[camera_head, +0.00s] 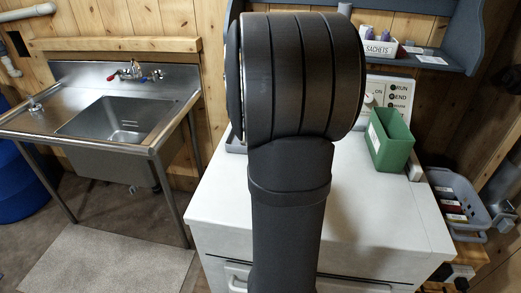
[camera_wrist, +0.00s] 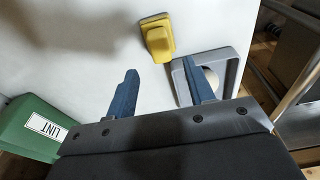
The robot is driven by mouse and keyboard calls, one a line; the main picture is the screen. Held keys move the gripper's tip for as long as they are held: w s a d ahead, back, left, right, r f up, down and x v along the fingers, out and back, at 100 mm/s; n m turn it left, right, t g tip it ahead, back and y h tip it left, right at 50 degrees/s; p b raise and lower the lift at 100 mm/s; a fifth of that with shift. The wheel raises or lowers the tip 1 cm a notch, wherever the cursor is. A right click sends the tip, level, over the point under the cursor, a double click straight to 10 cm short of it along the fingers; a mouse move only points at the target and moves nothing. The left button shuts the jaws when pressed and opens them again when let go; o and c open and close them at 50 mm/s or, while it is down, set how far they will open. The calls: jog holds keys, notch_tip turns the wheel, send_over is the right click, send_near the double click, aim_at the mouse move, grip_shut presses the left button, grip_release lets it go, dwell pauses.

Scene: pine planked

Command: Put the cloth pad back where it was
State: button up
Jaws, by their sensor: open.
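My gripper (camera_wrist: 160,68) is open in the wrist view, its two blue fingers apart with nothing between them. A yellow piece (camera_wrist: 157,36) with a raised block on a flat base lies on the white top just beyond the fingertips; I cannot tell whether it is the cloth pad. A grey square tray (camera_wrist: 232,70) sits to its right, partly behind the right finger, with a pale round shape partly visible inside. In the head view my arm hides the gripper, the yellow piece and most of the tray.
A green bin (camera_head: 390,140) stands at the right of the white cabinet top (camera_head: 370,200); its LINT label shows in the wrist view (camera_wrist: 46,127). A shelf with a sachets box (camera_head: 379,48) is above. A sink (camera_head: 115,123) stands left, a grey basket (camera_head: 458,200) right.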

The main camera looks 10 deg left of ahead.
jog(key=shift+s+r, duration=0.15)
jog(key=shift+r, duration=1)
jog(key=shift+s+r, duration=0.15)
jog(key=shift+r, duration=1)
jog(key=shift+f, duration=0.15)
jog(key=f, duration=0.4)
jog(key=w+f, duration=0.1)
jog(key=f, duration=0.6)
jog(key=shift+w+f, duration=0.25)
jog(key=shift+f, duration=0.05)
notch_tip(320, 180, up, 3)
jog(key=shift+r, duration=0.25)
jog(key=shift+f, duration=0.1)
